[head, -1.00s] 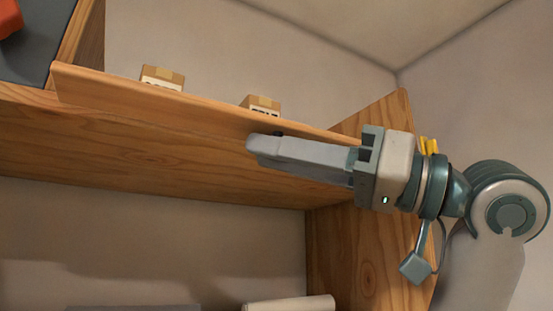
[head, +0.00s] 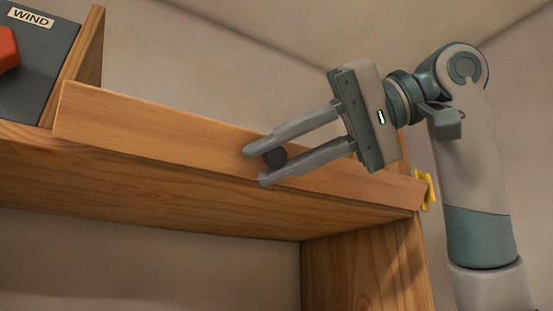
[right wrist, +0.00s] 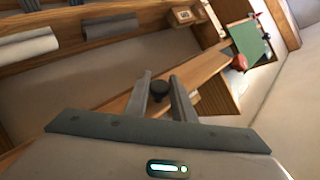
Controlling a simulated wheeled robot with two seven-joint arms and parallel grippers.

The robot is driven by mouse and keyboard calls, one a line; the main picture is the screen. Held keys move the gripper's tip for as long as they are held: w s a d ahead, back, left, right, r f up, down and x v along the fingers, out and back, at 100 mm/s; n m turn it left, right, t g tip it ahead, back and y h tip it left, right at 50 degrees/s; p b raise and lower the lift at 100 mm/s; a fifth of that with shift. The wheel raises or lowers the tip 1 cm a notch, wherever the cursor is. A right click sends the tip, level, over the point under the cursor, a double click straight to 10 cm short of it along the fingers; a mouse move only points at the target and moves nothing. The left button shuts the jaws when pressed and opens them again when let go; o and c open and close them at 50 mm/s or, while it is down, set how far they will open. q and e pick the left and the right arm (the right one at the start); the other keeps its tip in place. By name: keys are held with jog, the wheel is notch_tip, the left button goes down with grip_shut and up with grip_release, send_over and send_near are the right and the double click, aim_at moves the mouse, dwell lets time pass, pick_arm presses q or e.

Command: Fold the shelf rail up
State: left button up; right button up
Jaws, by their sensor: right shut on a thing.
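The shelf rail (head: 160,125) is a long wooden board along the front edge of the shelf (head: 170,185). It stands up from the edge, its broad face toward me. A dark round knob (head: 277,158) sits on its face. My right gripper (head: 258,165) reaches in from the right with its fingers on either side of the knob, shut on it. In the right wrist view the dark knob (right wrist: 158,88) shows between the fingers. A yellow catch (head: 427,190) is at the rail's right end; whether it engages the rail I cannot tell. My left gripper is not in view.
A dark box labelled WIND (head: 35,60) with a red part (head: 6,48) stands at the shelf's left, beside a wooden divider (head: 85,60). A wooden side panel (head: 365,265) supports the right end. The right wrist view shows a small carton (right wrist: 185,15) and a green panel (right wrist: 247,42).

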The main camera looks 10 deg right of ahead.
jog(key=r+m+g+h, duration=0.1)
jog(key=w+r+m+g+h, duration=0.1)
jog(key=g, duration=0.1)
jog(key=shift+a, duration=0.1)
jog(key=shift+w+a+r+m+g+h, duration=0.1)
jog(key=shift+w+r+m+g+h, duration=0.15)
jog(key=shift+g, duration=0.3)
jog(key=shift+w+a+r+m+g+h, duration=0.1)
jog(key=shift+w+r+m+g+h, duration=0.1)
jog(key=shift+m+g+h, duration=0.25)
jog(key=o, duration=1)
jog(key=shift+w, duration=0.1)
jog(key=shift+r, duration=0.1)
